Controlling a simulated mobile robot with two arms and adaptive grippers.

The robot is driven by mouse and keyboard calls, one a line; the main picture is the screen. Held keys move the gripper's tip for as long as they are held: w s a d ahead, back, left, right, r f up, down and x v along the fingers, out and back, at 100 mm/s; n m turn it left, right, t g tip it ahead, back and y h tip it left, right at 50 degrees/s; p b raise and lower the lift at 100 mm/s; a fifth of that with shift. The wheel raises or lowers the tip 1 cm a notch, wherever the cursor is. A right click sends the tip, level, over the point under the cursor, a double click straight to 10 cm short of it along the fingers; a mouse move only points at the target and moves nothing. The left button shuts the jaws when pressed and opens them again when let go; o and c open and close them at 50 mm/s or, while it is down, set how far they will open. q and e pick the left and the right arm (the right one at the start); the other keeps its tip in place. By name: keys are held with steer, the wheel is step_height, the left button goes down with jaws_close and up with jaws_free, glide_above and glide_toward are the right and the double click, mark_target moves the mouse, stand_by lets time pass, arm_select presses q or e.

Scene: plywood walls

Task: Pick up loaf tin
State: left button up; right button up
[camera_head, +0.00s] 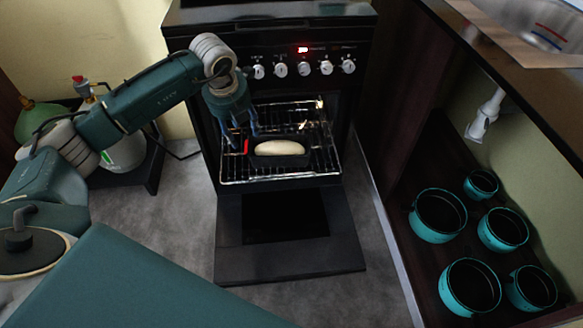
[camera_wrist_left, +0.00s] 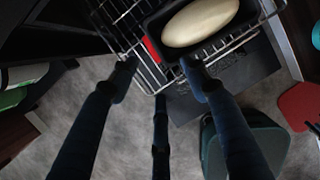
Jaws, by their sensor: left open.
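The loaf tin (camera_head: 281,161) is dark and holds a pale oblong loaf (camera_head: 281,147). It sits on the pulled-out wire rack (camera_head: 262,181) of the open oven. My left gripper (camera_head: 243,138) is open and hangs over the left part of the rack, just left of the tin. In the left wrist view its spread fingers (camera_wrist_left: 160,72) point toward the near edge of the tin (camera_wrist_left: 250,16), with nothing between them. Whether a fingertip touches the tin or rack, I cannot tell. My right gripper is not in view.
The oven door (camera_head: 290,264) is folded down below the rack. A red piece (camera_wrist_left: 151,50) shows beside the tin. Several turquoise pots (camera_head: 438,233) stand on the dark shelf at right. A gas bottle (camera_head: 122,150) stands at left. Grey floor before the oven is clear.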

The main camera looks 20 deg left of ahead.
mark_target(246, 145)
arm_select(q)
steer(key=shift+y, duration=0.4)
steer(key=x, duration=0.3)
steer(key=b+x, duration=0.1)
steer(key=x, duration=0.5)
steer(key=shift+w+a+f, duration=0.1)
steer(key=shift+w+a, duration=0.3)
steer(key=shift+w, duration=0.1)
steer(key=shift+w+a+f+b, duration=0.1)
steer(key=shift+f+b, duration=0.2)
steer(key=shift+f, duration=0.05)
jaws_close()
steer(key=shift+r, duration=0.1)
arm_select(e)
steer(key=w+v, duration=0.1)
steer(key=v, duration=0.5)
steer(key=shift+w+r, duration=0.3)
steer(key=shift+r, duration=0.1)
